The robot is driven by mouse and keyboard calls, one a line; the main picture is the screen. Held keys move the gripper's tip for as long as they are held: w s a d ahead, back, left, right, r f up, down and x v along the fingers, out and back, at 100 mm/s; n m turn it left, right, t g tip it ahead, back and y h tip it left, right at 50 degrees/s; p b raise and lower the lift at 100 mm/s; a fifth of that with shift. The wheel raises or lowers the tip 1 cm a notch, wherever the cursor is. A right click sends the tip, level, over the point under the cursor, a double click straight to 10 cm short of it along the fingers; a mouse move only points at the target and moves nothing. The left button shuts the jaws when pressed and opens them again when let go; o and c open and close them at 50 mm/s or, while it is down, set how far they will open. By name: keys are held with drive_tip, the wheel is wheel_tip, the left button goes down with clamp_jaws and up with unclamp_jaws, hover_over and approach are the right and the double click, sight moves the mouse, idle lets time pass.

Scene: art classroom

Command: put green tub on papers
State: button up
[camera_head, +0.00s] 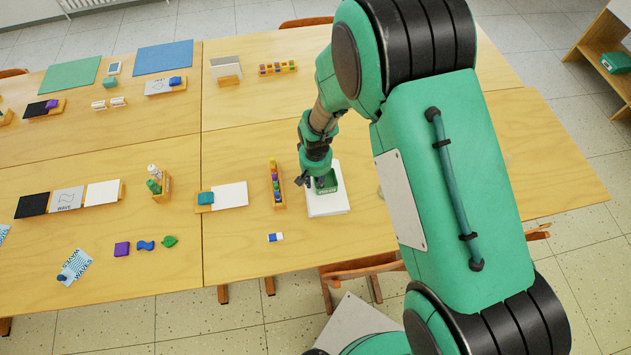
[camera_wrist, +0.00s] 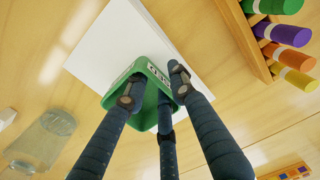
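The green tub (camera_head: 328,183) is on the white stack of papers (camera_head: 325,204), near the front edge of the table. The tub (camera_wrist: 152,72) looks upright, and the papers (camera_wrist: 105,45) show beneath and beside it in the wrist view. My gripper (camera_head: 313,181) is right at the tub, coming from above and the left. In the wrist view its dark fingers (camera_wrist: 156,88) are spread apart and overlap the tub's rim and opening. Whether they press on the tub walls is hidden.
A wooden holder with colored markers (camera_head: 277,184) stands just left of the papers. An eraser (camera_head: 275,237) lies in front. A chair (camera_head: 360,268) is tucked at the front edge. My arm hides the table's right part.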

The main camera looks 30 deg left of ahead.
wheel_tip(320, 180, up, 12)
drive_tip(key=p, duration=0.1)
idle(0.5)
drive_tip(key=shift+r, duration=0.1)
idle(0.5)
idle(0.4)
drive_tip(key=w+d+r+m+t+y, duration=0.1)
drive_tip(key=w+d+r, duration=0.3)
drive_tip(key=d+r, duration=0.3)
drive_tip(key=w+d+r+m, duration=0.1)
drive_tip(key=w+d+r, duration=0.3)
drive_tip(key=r, duration=0.5)
drive_tip(key=d+r+m+t, duration=0.1)
drive_tip(key=d+r+m, duration=0.1)
drive_tip(key=d+r, duration=1.3)
drive_tip(key=s+d+r+m+t, duration=0.1)
drive_tip(key=s+d+r, duration=0.3)
drive_tip(key=s+d, duration=0.5)
drive_tip(key=s+d+r+m+t+h, duration=0.1)
drive_tip(key=s+d+r+m, duration=0.3)
drive_tip(key=s+d, duration=0.5)
drive_tip(key=d+r+t, duration=0.1)
drive_tip(key=d, duration=0.7)
drive_tip(key=shift+r+t, duration=0.2)
drive_tip(key=shift+t, duration=0.1)
